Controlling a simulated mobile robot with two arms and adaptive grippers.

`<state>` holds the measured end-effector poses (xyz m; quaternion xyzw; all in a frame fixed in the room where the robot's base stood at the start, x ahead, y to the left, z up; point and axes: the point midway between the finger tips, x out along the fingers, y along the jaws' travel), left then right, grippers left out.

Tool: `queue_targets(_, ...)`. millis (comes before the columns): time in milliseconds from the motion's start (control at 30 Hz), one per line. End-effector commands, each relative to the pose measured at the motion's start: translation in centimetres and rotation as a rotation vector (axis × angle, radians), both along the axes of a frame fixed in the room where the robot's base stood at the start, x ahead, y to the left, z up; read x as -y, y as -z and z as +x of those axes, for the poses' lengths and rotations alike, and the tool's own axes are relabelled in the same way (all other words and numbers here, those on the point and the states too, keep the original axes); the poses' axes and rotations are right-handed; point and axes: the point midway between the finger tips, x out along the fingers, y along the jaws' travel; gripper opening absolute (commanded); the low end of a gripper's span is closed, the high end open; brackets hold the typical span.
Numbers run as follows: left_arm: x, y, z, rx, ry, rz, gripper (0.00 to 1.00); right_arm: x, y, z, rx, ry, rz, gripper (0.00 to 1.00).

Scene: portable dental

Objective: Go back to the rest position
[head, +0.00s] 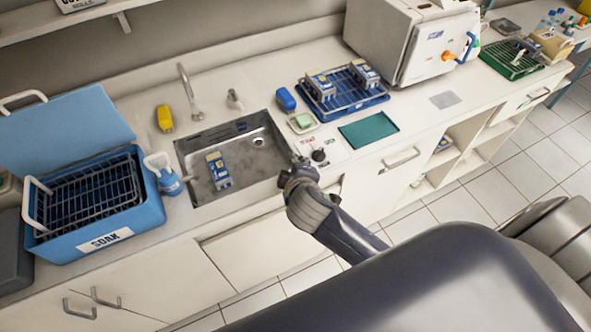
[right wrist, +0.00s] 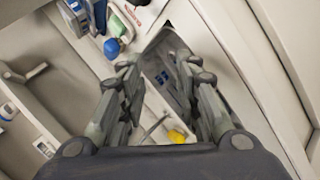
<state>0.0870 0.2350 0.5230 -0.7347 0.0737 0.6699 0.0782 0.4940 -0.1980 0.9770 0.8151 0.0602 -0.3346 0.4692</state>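My right gripper (head: 299,172) shows in the head view at the front right corner of the sink (head: 260,190), with its arm coming in from the lower right. In the right wrist view its two fingers (right wrist: 162,72) stand apart with nothing held between them. The sink basin (right wrist: 168,42) shows beyond and between the fingers. A blue and white box (head: 218,170) lies in the sink, apart from the gripper. My left gripper is in neither view.
A blue SOAK tub (head: 107,238) with a wire basket stands left of the sink. A blue rack (head: 345,103) with boxes, a teal mat (head: 368,131) and a white machine (head: 415,45) are to the right. A tap (head: 188,90) rises behind the sink. Tiled floor in front is clear.

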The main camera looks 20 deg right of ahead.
Motion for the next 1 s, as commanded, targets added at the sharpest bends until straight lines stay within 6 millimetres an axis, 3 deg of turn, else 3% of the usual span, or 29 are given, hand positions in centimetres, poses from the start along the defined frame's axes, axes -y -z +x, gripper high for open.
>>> queue_targets(533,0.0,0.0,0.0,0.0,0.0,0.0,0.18,0.0,0.0,-0.1,-0.002,0.002,0.003,0.31)
queue_targets(633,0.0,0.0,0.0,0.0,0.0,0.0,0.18,0.2,0.4,-0.9,-0.021,0.024,0.033,0.31)
queue_targets(767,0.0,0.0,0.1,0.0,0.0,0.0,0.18,0.5,1.8,-4.9,-0.112,0.119,0.171,0.31)
queue_targets(1000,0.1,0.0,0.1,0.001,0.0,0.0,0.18,1.0,3.4,-13.9,-0.31,0.342,0.449,0.31)
